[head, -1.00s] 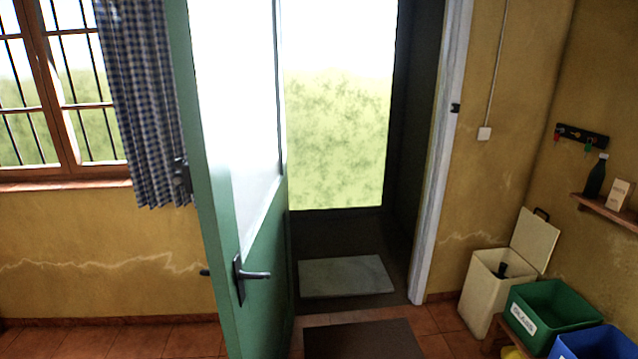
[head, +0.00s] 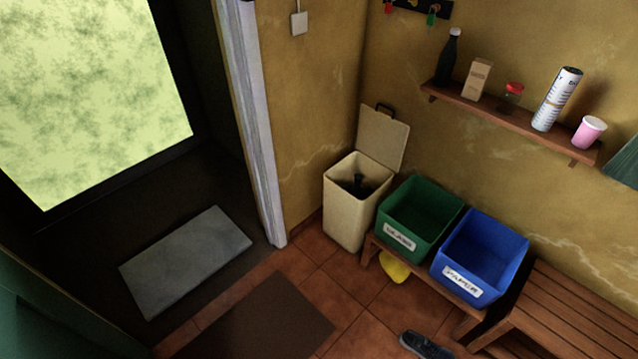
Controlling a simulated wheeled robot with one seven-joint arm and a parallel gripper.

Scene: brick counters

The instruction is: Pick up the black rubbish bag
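A cream bin (head: 348,208) with its lid (head: 383,138) raised stands in the corner to the right of the doorway. Inside it a black rubbish bag (head: 357,186) shows, with a dark knot or tuft sticking up in the middle. The bag's lower part is hidden by the bin walls. My gripper is not in view.
A green crate (head: 398,237) and a blue crate (head: 462,283) stand on a low wooden bench right of the bin. A yellow item (head: 394,267) and a dark shoe (head: 427,345) lie on the floor. A shelf (head: 520,122) holds several items. A dark mat (head: 262,322) lies before the doorway.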

